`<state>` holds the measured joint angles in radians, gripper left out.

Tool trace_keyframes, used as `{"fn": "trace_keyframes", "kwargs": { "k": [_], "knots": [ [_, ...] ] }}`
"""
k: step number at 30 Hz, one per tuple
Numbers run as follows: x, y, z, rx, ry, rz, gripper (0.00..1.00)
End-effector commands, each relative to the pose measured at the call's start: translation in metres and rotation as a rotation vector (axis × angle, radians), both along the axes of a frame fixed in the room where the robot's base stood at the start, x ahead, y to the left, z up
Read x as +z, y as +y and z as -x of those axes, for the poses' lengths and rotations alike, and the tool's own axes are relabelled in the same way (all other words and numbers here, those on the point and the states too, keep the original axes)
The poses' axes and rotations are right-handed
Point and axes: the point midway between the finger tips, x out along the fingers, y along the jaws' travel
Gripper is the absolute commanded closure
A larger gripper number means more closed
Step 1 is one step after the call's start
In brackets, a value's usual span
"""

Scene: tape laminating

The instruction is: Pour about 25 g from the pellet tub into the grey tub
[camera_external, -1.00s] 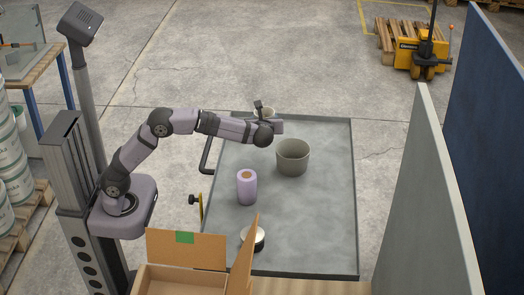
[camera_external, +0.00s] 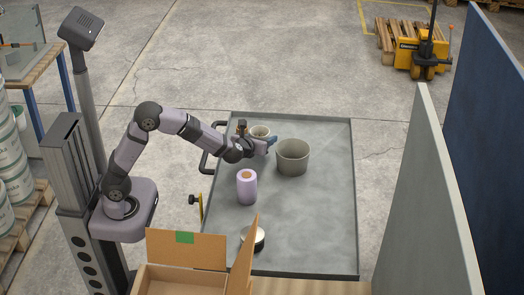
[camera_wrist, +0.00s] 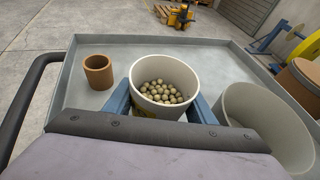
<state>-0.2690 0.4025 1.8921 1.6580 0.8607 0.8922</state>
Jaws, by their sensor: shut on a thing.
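The pellet tub (camera_wrist: 163,80) is a pale tub partly filled with round, olive-tan pellets. My gripper (camera_external: 268,145) is shut on it, with blue fingers on either side in the wrist view. The pellet tub (camera_external: 260,131) looks upright in the outside view, its lower part hidden behind my gripper; I cannot tell its exact height above the tray. The grey tub (camera_external: 293,156) stands on the tray just right of my gripper. It also shows at the lower right of the wrist view (camera_wrist: 262,120), its inside bottom hidden.
A brown pot (camera_wrist: 98,72) stands left of the pellet tub in the wrist view. A purple roll (camera_external: 246,188) stands in front of the grey tub. A round lidded tin (camera_external: 253,238) is near the tray's front, beside an open cardboard box (camera_external: 186,250). The tray's right side (camera_external: 330,210) is clear.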

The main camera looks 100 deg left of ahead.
Motion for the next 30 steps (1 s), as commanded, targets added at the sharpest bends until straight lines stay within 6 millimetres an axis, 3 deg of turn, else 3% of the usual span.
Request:
{"fn": "trace_keyframes", "kwargs": {
  "k": [14, 23, 30],
  "knots": [
    [0.011, -0.001, -0.002, 0.006, 0.040, -0.020, 0.74],
    [0.030, -0.005, -0.009, 0.005, 0.165, -0.079, 0.74],
    [0.058, -0.009, -0.016, 0.005, 0.272, -0.133, 0.74]
  ]
}}
